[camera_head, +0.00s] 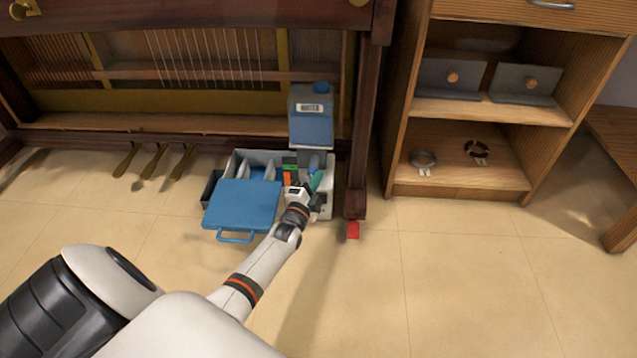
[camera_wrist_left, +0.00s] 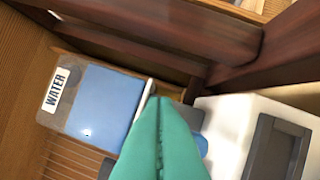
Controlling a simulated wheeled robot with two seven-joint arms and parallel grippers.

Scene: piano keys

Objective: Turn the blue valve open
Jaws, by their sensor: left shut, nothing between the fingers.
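I cannot clearly make out the blue valve. A small rounded blue piece (camera_wrist_left: 203,146) shows just right of my fingers in the left wrist view, partly hidden by them; I cannot tell if it is the valve. My left gripper (camera_head: 316,180), with teal fingers, is shut and empty. It is low at the toolbox's right side, in front of the water container. In the left wrist view its shut fingertips (camera_wrist_left: 157,99) overlap the container's lower end.
An open grey toolbox with a blue lid (camera_head: 243,204) lies on the tiled floor under the piano. The piano's dark leg (camera_head: 357,170) stands close right of my gripper. A wooden shelf unit (camera_head: 462,190) is further right.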

